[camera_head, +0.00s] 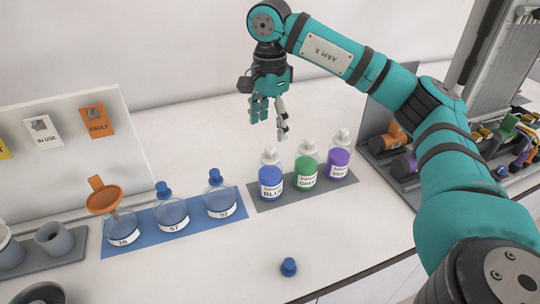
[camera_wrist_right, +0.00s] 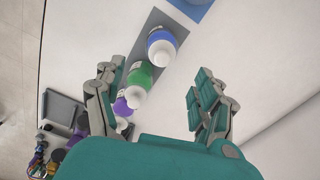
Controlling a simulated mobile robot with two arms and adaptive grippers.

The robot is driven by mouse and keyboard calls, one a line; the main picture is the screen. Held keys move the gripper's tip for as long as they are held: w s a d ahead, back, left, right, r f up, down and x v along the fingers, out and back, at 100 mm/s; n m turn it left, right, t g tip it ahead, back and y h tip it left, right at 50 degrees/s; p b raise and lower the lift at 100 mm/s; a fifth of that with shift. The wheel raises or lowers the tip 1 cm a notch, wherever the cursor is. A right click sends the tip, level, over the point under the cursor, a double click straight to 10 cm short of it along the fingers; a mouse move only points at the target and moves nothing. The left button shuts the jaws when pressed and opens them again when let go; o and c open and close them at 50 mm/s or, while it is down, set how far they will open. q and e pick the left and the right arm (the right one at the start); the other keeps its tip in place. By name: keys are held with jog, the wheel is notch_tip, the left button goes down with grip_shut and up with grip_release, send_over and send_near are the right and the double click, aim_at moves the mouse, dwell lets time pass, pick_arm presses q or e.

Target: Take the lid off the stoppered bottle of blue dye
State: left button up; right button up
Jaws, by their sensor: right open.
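The bottle of blue dye (camera_head: 270,182) stands upright at the left end of a grey mat (camera_head: 318,194), with a whitish stopper (camera_head: 269,155) on its top. In the right wrist view the blue bottle (camera_wrist_right: 162,45) shows beyond the fingers, its white top towards me. My right gripper (camera_head: 268,130) hangs above and behind the bottle in the head view, pointing down. Its fingers are apart and empty, and it touches no bottle. In the right wrist view the open fingers (camera_wrist_right: 158,98) frame bare table and part of the green bottle. My left gripper is not in view.
Green (camera_head: 305,173) and violet (camera_head: 338,164) stoppered bottles stand close to the right of the blue one. Several clear flasks (camera_head: 172,213) stand on a blue mat to the left, one with an orange funnel (camera_head: 104,196). A blue stopper (camera_head: 288,267) lies on the front table.

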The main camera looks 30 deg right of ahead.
aim_at(268, 148)
notch_tip(268, 148, down, 3)
jog(key=shift+w+f, duration=0.1)
jog(key=shift+f, duration=0.1)
jog(key=shift+f+p, duration=0.45)
jog(key=shift+p, duration=0.15)
notch_tip(268, 148, down, 4)
jog(key=shift+w+a+r+p, duration=0.1)
jog(key=shift+w+r+p, duration=0.05)
jog(key=shift+p, duration=0.55)
jog(key=shift+f, duration=0.45)
jog(key=shift+c, duration=0.3)
jog(key=c, duration=0.8)
